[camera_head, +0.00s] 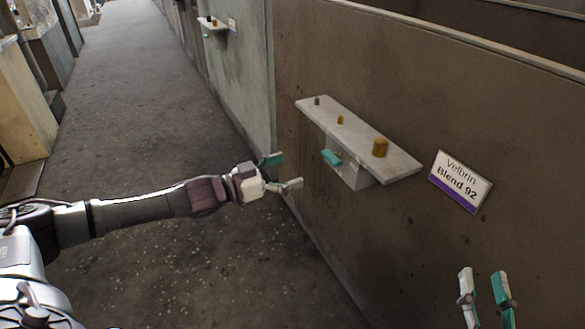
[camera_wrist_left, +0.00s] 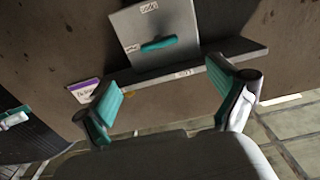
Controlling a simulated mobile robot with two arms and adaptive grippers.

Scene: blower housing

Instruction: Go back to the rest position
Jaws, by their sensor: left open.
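My left gripper (camera_head: 287,171) is open and empty, left of the wall shelf and apart from it. Its teal-padded fingers (camera_wrist_left: 163,85) are spread in the left wrist view, with nothing between them. My right gripper (camera_head: 484,285) shows at the lower right of the head view, its two fingers upright and apart with nothing between them. The shelf (camera_head: 401,164) carries a grey box beneath it with a teal handle (camera_head: 331,157). The handle also shows in the left wrist view (camera_wrist_left: 158,44), beyond my fingers and untouched.
A sign reading Velbrin Blend 92 (camera_head: 460,181) is on the brown wall (camera_head: 420,80). A second shelf (camera_head: 213,25) is farther back. The floor aisle (camera_head: 130,100) on the left is clear.

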